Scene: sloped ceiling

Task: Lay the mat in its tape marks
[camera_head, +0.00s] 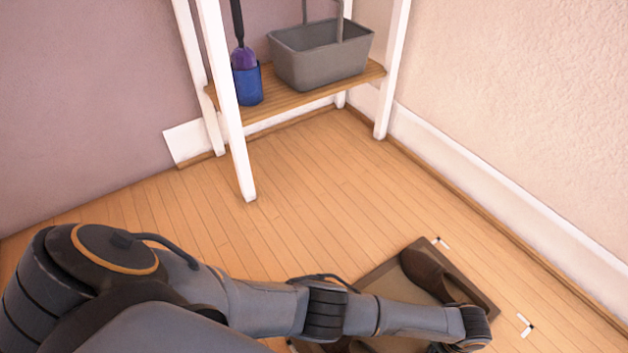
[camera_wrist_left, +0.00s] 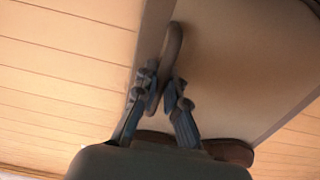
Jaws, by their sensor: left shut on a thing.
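The mat (camera_head: 385,284) is brown with a darker border and lies at the lower right of the head view, partly behind my left arm. It also fills much of the left wrist view (camera_wrist_left: 235,65). Brown footwear (camera_head: 425,270) rests on it. A white tape corner (camera_head: 440,242) shows just past the mat's far corner; another (camera_head: 526,325) lies on bare floor right of the mat, apart from it.
A white-legged stand with a wooden shelf (camera_head: 300,102) is at the back corner. It holds a grey basket (camera_head: 320,55) and a blue cup (camera_head: 247,84) with a purple-headed brush. The wall skirting (camera_head: 470,160) runs along the right. The middle floor is clear.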

